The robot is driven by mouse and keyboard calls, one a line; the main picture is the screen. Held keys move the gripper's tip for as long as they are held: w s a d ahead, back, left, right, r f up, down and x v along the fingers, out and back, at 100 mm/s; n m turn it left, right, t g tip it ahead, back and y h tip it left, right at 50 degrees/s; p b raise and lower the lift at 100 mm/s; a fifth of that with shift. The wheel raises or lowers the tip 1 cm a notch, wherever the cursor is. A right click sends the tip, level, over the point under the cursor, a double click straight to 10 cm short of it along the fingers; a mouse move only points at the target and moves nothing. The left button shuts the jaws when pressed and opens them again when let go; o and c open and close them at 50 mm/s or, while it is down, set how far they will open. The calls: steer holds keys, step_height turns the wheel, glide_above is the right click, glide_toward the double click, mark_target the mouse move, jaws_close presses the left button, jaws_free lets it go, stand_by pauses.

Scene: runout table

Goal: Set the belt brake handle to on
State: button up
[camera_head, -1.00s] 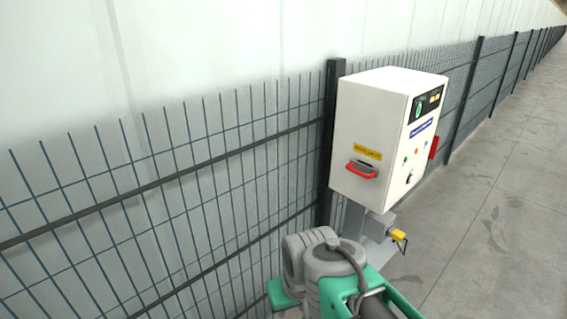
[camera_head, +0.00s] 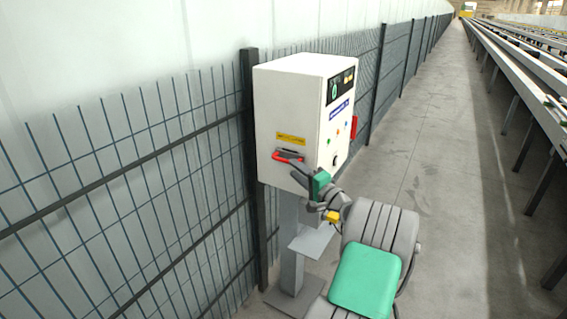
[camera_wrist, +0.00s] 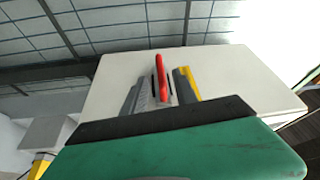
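The belt brake handle (camera_head: 284,158) is a red bar on the left face of a white control cabinet (camera_head: 285,105), below a yellow label (camera_head: 291,139). My gripper (camera_head: 300,168) reaches it from the front right and partly covers it. In the wrist view, the red handle (camera_wrist: 160,75) stands between the two grey fingers of my gripper (camera_wrist: 161,85). The fingers are apart, with narrow gaps beside the handle. I see no clear contact. A dark slot shows behind the handle. The cabinet face (camera_wrist: 115,75) is close ahead. I cannot read the handle's on or off setting.
The cabinet stands on a grey post (camera_head: 290,240) before a wire fence (camera_head: 130,190). A yellow piece (camera_head: 333,216) sits below the cabinet, close to my arm. Long conveyor rails (camera_head: 535,95) run along the right, with clear concrete floor (camera_head: 430,150) between.

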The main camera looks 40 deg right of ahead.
mark_target(283, 160)
steer(key=w, duration=0.4)
steer(key=w+p, duration=0.1)
steer(key=w, duration=0.2)
steer(key=shift+w+d+r, duration=0.1)
steer(key=shift+r, duration=0.2)
jaws_close()
stand_by(0.9)
